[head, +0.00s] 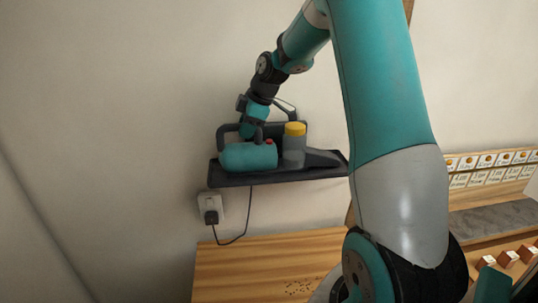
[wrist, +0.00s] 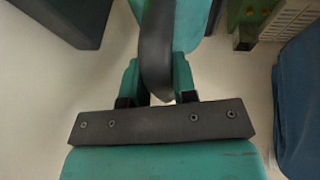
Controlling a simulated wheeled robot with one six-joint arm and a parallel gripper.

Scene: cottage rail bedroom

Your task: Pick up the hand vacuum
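The hand vacuum (head: 248,157) has a teal body, a dark looped handle, a grey part with a yellow cap and a small red button. It rests on a dark wall shelf (head: 285,175). My gripper (head: 257,133) points down at the vacuum's handle from above. In the wrist view the dark handle (wrist: 157,45) runs between the two teal fingers of my gripper (wrist: 155,85). Both fingers appear to press against its sides, so the gripper looks shut on it. The fingertips are partly hidden in the head view.
A wall socket (head: 210,207) with a black plug and cable is below the shelf. A wooden surface (head: 265,262) with dark crumbs lies lower down. At the right stand rows of small labelled cards (head: 490,170) and several small blocks (head: 508,258). The wall is close behind the shelf.

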